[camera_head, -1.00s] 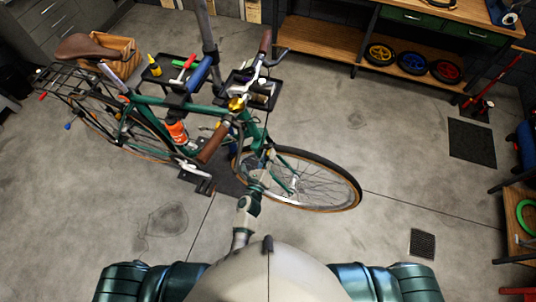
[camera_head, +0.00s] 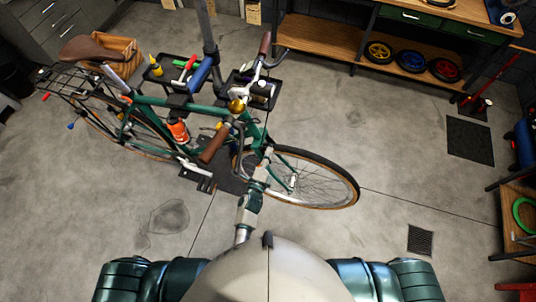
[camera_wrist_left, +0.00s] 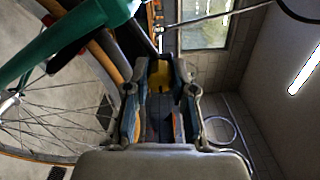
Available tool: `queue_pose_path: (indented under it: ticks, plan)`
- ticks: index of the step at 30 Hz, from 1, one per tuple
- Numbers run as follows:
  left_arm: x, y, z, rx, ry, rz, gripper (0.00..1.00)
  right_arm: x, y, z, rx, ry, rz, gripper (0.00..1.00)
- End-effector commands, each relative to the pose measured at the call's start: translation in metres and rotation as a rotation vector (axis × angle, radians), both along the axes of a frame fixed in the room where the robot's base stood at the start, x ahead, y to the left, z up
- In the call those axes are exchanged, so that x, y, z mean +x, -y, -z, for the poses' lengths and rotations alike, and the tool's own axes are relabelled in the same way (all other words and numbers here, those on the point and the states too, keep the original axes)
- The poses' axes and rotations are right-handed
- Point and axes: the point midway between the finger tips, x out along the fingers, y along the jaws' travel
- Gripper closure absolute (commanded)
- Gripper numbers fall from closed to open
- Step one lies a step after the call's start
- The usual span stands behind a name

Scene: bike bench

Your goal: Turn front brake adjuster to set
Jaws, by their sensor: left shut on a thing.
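The green bicycle (camera_head: 180,107) stands in the middle of the head view, its front wheel (camera_head: 312,180) pointing right. My left gripper (camera_head: 266,160) reaches up to the fork crown, just above the front wheel. In the left wrist view my left gripper (camera_wrist_left: 160,108) has its two fingers close together, with a yellow part (camera_wrist_left: 160,76) showing between and beyond them. The gripper is shut on a small part, which I take to be the front brake adjuster; the fingers hide most of it. The adjuster cannot be made out in the head view. My right gripper is not in view.
The brown handlebar grip (camera_head: 213,145) and a brake lever sit close left of my gripper. A tool tray (camera_head: 173,70) and the stand's post (camera_head: 207,30) are behind the bicycle.

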Motion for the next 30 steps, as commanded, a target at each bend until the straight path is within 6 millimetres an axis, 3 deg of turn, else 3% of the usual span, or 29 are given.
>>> queue_pose_path:
  ticks: [1,20,21,24,30]
  plan:
    - [-0.0026,-0.0003,0.0067,-0.011,-0.018,0.000,1.00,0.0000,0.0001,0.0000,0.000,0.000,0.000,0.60]
    - [-0.0027,-0.0004,0.0072,-0.057,-0.034,-0.001,1.00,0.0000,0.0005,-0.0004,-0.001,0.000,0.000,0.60]
    - [-0.0027,-0.0004,0.0072,-0.057,-0.034,-0.001,0.71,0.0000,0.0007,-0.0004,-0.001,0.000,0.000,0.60]
    - [-0.0023,-0.0004,0.0064,-0.058,-0.033,-0.002,0.50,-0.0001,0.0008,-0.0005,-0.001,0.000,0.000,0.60]
    - [-0.0012,-0.0002,0.0034,-0.060,-0.027,-0.001,0.50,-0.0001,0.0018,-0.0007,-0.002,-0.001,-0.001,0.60]
